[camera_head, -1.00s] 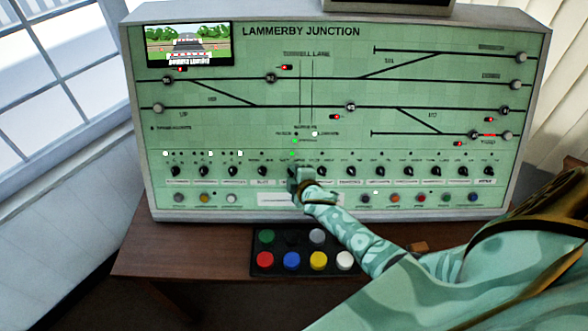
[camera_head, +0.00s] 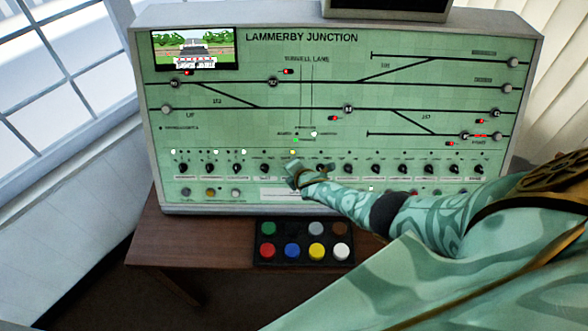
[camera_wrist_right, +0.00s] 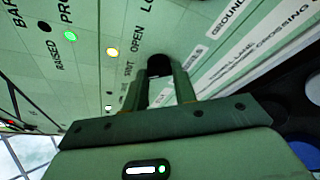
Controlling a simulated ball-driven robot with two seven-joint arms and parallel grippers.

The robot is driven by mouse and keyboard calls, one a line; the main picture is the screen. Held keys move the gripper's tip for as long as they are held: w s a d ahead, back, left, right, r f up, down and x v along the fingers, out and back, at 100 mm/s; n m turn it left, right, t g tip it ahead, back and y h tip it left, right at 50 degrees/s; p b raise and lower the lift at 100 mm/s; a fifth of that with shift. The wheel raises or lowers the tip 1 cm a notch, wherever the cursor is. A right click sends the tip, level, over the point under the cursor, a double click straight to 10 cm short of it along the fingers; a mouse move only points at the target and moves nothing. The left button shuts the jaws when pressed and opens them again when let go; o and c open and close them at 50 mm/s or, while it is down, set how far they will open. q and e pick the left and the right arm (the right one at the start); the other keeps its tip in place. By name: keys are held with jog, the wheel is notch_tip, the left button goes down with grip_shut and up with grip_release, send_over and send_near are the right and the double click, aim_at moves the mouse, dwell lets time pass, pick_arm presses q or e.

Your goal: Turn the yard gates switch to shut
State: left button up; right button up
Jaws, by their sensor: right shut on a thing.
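The green Lammerby Junction panel (camera_head: 220,117) carries a row of black rotary switches, each with small markings. My right gripper (camera_head: 297,174) is at this row near the middle, shut on a black switch knob (camera_wrist_right: 159,66). In the wrist view the gripper (camera_wrist_right: 163,86) has its two fingers on either side of the knob. The words SHUT and OPEN are printed beside it, with part of a third word after them. The knob's pointer and its own name plate cannot be made out. A yellow lamp (camera_wrist_right: 84,51) glows by these words. My left gripper is out of view.
Other switch knobs (camera_head: 348,169) stand close on both sides. A screen (camera_head: 195,49) at the panel's top left shows a road scene. A box of coloured buttons (camera_head: 303,226) sits on the brown desk (camera_head: 190,238) below my right arm.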

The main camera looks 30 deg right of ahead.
jog(key=shift+d, duration=0.1)
dwell(0.4)
jog(key=o, duration=1)
jog(key=shift+c, duration=0.2)
jog(key=p+v, duration=0.9)
jog(key=v, duration=0.7)
jog(key=shift+p, duration=0.4)
jog(key=shift+r, duration=0.1)
